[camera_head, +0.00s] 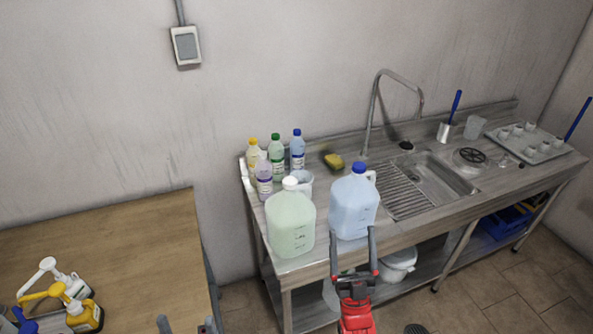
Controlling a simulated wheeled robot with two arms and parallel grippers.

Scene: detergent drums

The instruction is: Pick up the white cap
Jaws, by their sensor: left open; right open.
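The white cap (290,183) sits on top of the pale green jug (291,222), near the front left of the steel counter. A pale blue jug (353,207) with a blue cap (359,167) stands just right of it. My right gripper (353,252) is open and empty, in front of the lower part of the blue jug, below and right of the white cap in the picture. My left gripper (186,325) shows only as two dark fingertips at the bottom edge, apart, over the wooden table's right side; the rest is out of frame.

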